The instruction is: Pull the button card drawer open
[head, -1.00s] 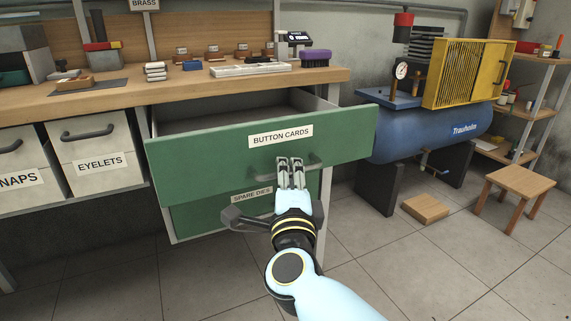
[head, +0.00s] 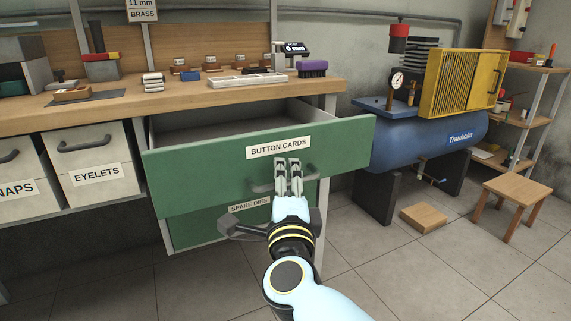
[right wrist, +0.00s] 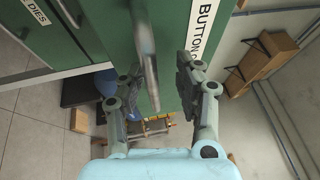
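The button card drawer (head: 215,165) has a green front with a "BUTTON CARDS" label and stands pulled out from under the bench, its grey inside showing. Its grey bar handle (head: 310,172) is partly hidden behind my right fingers in the head view. My right gripper (head: 288,165) is in front of the handle. In the right wrist view the handle (right wrist: 145,45) runs between the two separated fingers of the gripper (right wrist: 158,90), closer to the left one. A gap shows between the handle and the right finger. My left gripper is not in view.
Below is the green "SPARE DIES" drawer (head: 190,232). The "EYELETS" bin (head: 97,155) is to the left. A blue compressor tank (head: 425,143), a wooden block (head: 424,218) and a stool (head: 515,190) stand at the right. The bench top (head: 190,98) holds small items. Floor in front is clear.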

